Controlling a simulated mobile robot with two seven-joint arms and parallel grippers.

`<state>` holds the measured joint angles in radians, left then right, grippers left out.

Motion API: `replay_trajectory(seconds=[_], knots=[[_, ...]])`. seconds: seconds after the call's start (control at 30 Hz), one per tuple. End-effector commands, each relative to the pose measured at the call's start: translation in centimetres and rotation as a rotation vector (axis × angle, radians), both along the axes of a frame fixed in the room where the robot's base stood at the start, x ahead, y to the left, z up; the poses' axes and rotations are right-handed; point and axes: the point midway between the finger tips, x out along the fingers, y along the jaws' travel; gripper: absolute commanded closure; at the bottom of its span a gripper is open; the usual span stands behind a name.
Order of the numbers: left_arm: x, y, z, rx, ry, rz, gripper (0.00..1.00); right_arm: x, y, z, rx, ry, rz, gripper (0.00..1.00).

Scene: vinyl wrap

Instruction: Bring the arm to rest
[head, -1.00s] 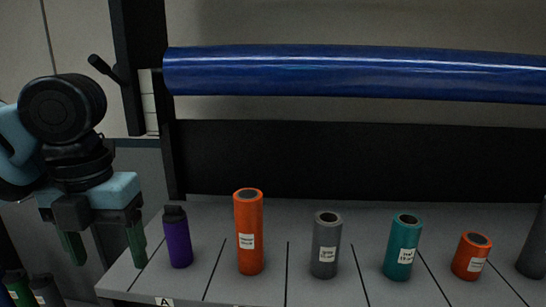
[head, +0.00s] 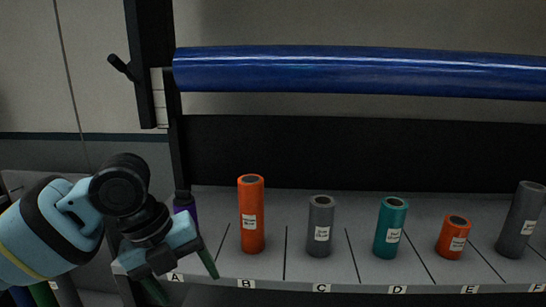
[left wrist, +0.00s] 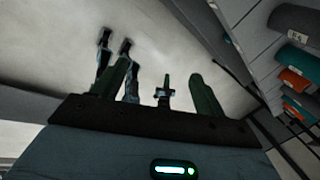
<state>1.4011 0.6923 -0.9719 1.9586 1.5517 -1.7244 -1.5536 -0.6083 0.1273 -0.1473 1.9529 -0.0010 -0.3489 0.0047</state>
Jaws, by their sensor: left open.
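My left arm comes in from the left in the head view, its blue-and-black wrist low at the left. My left gripper (head: 183,279) points down with its two green fingers apart and nothing between them. It is in front of the shelf's left end, near label A. In the left wrist view the green fingers of the left gripper (left wrist: 160,88) are also spread and empty. My right gripper is in neither view.
A grey shelf (head: 305,272) holds an orange roll (head: 251,215), a grey roll (head: 320,228), a teal roll (head: 391,229), a short orange roll (head: 454,238) and a dark grey roll (head: 521,220). A large blue roll (head: 360,73) hangs above. Cylinders stand below left, partly hidden.

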Motion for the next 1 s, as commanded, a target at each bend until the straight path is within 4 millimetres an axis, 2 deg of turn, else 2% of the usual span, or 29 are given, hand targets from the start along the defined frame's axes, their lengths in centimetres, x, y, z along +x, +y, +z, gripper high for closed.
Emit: replay_trajectory(seconds=[0.03,0.2,0.5,0.77,1.0], knots=[[0.3,-1.2,-1.9,-0.052,0.019,0.053,0.28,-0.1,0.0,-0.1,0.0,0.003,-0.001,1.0],[1.6,-4.6,-6.6,-0.232,0.057,0.269,0.28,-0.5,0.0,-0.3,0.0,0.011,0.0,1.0],[2.5,-8.1,-14.4,-0.534,0.173,0.691,0.28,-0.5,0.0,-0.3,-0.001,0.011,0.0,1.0],[1.8,-8.1,-21.3,-0.755,0.283,1.091,0.28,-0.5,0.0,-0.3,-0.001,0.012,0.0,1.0],[-1.0,-5.6,-28.2,-0.911,0.354,1.47,0.28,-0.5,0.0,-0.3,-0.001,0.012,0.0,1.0]])
